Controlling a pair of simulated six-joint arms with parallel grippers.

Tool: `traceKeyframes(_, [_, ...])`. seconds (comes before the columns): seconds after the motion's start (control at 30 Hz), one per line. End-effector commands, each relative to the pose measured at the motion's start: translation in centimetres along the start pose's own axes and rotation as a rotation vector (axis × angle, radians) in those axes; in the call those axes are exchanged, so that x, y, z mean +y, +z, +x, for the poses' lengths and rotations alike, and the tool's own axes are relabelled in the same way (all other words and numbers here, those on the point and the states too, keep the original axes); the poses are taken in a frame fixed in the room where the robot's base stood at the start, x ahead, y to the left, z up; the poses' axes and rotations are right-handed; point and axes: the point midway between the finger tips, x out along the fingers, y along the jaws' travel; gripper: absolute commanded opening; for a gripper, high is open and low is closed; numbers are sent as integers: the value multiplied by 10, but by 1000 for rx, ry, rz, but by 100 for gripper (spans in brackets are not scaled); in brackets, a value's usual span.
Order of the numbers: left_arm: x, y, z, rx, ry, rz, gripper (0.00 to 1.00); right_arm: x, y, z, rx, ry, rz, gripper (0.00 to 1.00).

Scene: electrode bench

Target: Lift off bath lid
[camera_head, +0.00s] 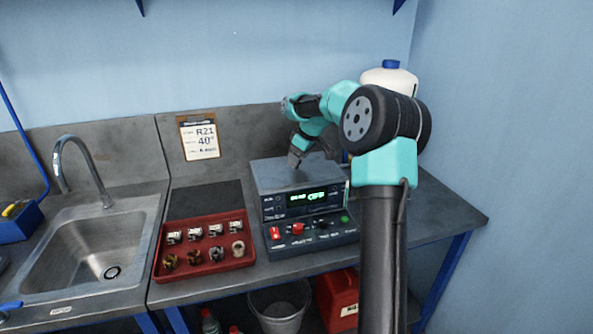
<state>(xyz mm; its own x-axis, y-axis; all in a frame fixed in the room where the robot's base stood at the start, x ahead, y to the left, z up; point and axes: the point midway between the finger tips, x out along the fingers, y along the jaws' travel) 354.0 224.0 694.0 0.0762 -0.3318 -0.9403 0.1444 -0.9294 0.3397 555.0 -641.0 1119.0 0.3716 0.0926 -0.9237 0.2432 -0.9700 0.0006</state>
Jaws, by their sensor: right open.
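The bath (287,210) is a dark box with a green lit display reading OFF, standing on the bench. Its flat grey lid (271,176) lies on top and looks closed. No handle on the lid can be made out. My right gripper (294,163) points down at the middle of the lid, open. Its fingertips are small and dark here, and I cannot tell whether they touch the lid. My right arm hides the area to the right of the bath. My left gripper is not in view.
A control panel (312,238) with red and green controls sits at the bath's front. A red tray (205,262) with several small parts is to the left, before a dark mat (206,199). A sink (95,250) is further left. A white jug (390,77) stands behind my right arm.

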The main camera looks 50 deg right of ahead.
Motion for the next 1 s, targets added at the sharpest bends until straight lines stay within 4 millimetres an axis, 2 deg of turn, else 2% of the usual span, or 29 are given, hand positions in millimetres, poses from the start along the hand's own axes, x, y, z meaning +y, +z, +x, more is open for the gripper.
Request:
traceKeyframes(0.03, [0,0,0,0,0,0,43,-1,1,8,-2,-2,0,65])
traceKeyframes(0.17, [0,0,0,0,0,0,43,0,1,16,0,0,1,65])
traceKeyframes(0.67, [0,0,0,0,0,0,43,0,0,17,0,1,1,64])
traceKeyframes(1.0, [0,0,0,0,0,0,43,0,0,17,0,1,1,31])
